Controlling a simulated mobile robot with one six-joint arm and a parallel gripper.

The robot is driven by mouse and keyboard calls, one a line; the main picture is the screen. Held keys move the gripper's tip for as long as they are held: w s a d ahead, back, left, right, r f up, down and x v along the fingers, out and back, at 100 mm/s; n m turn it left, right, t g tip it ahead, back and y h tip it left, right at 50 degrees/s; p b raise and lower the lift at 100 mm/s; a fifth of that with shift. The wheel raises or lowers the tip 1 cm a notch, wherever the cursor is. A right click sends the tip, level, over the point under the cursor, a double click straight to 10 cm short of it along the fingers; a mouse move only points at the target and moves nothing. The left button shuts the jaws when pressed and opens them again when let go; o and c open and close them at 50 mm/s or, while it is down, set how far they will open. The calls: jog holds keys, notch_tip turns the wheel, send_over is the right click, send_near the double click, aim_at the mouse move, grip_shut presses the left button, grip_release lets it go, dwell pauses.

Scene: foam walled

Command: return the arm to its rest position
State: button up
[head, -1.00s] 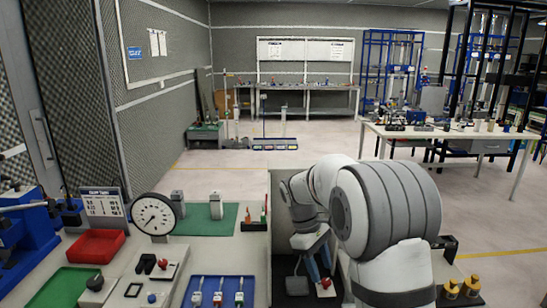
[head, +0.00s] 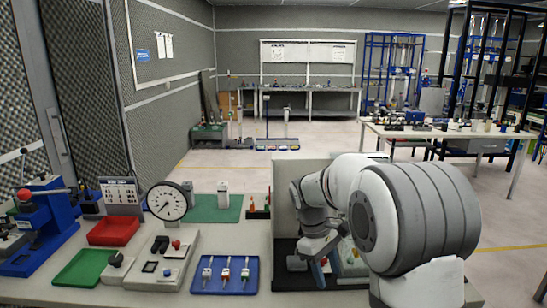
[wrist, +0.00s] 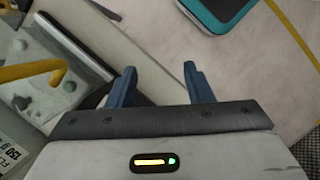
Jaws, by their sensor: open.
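My arm (head: 345,195) is folded at the right of the bench in the head view, with its wrist bent downward. My gripper (head: 322,265) hangs low over a dark mat beside an upright pale panel, and is partly hidden by my own wrist. In the wrist view my gripper (wrist: 160,70) shows two blue fingers spread apart with nothing between them. A pale surface lies beyond the fingers.
The bench (head: 255,235) holds a dial gauge (head: 167,201), a red tray (head: 113,231), a green tray (head: 80,268) and a blue tray (head: 225,287). A yellow hooked bar (wrist: 35,70) is left of the fingers in the wrist view. Open floor (head: 335,135) lies beyond.

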jog(key=s+d+r+m+t+y, duration=0.1)
jog(key=s+m, duration=0.3)
jog(key=s, duration=0.7)
jog(key=s+d+r+m+t+y, duration=0.1)
jog(key=s+m+t, duration=0.3)
jog(key=s, duration=0.7)
jog(key=shift+r+m+y, duration=0.5)
jog(key=shift+r+m, duration=0.05)
jog(key=shift+m, duration=0.05)
